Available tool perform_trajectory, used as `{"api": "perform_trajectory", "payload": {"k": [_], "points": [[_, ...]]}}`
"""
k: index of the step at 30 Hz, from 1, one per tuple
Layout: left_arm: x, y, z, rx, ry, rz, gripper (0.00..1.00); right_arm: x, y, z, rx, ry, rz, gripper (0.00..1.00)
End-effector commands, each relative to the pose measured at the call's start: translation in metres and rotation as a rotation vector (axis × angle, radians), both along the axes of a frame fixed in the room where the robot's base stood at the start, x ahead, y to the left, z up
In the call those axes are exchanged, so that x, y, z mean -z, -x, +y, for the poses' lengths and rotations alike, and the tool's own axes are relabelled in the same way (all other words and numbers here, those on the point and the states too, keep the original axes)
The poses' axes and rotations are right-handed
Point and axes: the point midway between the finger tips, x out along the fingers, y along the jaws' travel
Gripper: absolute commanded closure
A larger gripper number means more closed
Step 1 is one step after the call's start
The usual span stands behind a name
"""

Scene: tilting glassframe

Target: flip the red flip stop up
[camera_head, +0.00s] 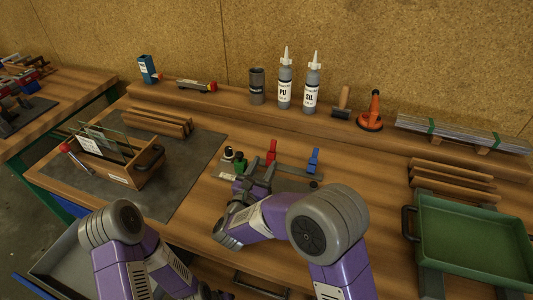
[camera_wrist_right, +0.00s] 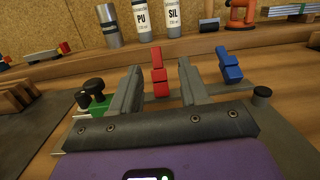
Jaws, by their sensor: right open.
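The red flip stop (camera_head: 272,151) stands upright on the grey rail fixture (camera_head: 290,172) in the middle of the bench, between a green stop and a blue stop. It also shows upright in the right wrist view (camera_wrist_right: 158,72). My right gripper (camera_head: 257,178) is open just in front of the fixture. In the right wrist view its two fingers (camera_wrist_right: 158,82) are spread to either side of the red stop, with nothing gripped. Whether the fingers reach as far as the stop I cannot tell. My left arm comes in at lower left; its gripper is not visible.
The blue stop (camera_head: 314,160) stands right of the red one; the green stop (camera_head: 240,163) with black knobs is to its left. A wooden glass frame box (camera_head: 121,172) is at left, a green tray (camera_head: 470,241) at right. Bottles (camera_head: 285,88) stand behind.

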Motion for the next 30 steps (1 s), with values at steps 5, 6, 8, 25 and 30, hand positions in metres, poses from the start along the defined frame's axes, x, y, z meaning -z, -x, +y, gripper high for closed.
{"api": "perform_trajectory", "payload": {"k": [5,6,8,25,30], "points": [[-0.032,0.0,0.0,0.0,0.0,-0.001,0.57,-0.019,-0.032,-0.019,0.036,-0.1,0.243,0.55],[-0.036,0.0,0.0,0.001,0.0,-0.001,0.57,-0.021,-0.037,-0.021,0.03,-0.124,0.29,0.55],[-0.042,0.0,0.0,0.0,0.0,-0.001,0.57,-0.024,-0.043,-0.022,0.017,-0.16,0.346,0.55],[-0.041,0.0,0.0,0.0,0.0,0.0,0.57,-0.006,-0.099,-0.037,-0.032,-0.232,0.443,0.55],[-0.04,0.0,0.0,0.0,0.0,0.0,0.57,0.0,-0.114,-0.043,-0.034,-0.232,0.443,0.55]]}}
